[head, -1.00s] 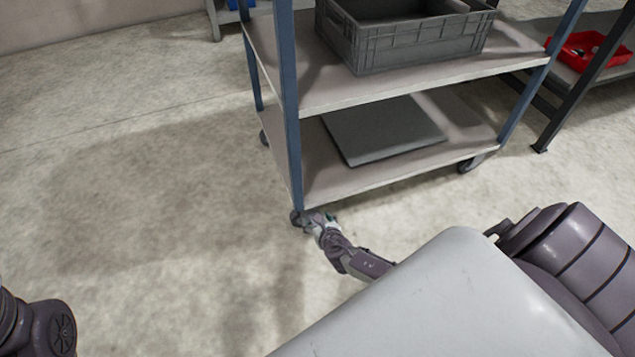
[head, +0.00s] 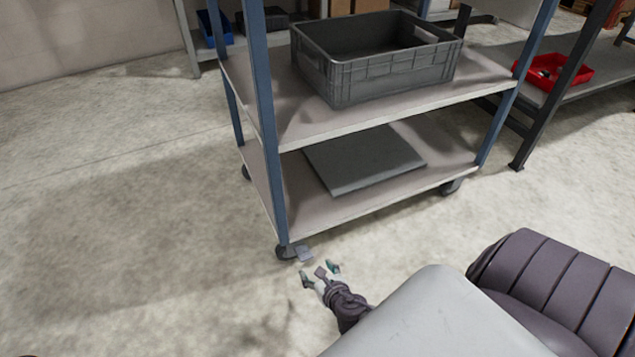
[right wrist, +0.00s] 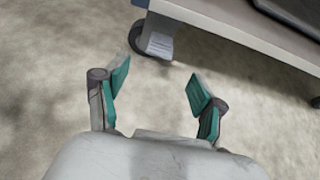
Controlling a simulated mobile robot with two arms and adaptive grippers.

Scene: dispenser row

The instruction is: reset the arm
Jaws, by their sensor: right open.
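My right gripper (head: 320,274) is open and empty, low in front of the cart's near left corner in the head view. Its teal-padded fingers stand apart in the right wrist view (right wrist: 160,92), with bare floor between them. The cart's caster (head: 287,251) is just beyond the fingertips, and it also shows in the right wrist view (right wrist: 155,42). I cannot tell how close the fingers are to it. My left gripper is not in view.
The cart has a grey crate (head: 385,75) on its upper shelf and a flat grey panel (head: 362,160) on its lower shelf. A red bin (head: 560,73) sits on a bench at right. Open floor (head: 120,240) lies left of the cart.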

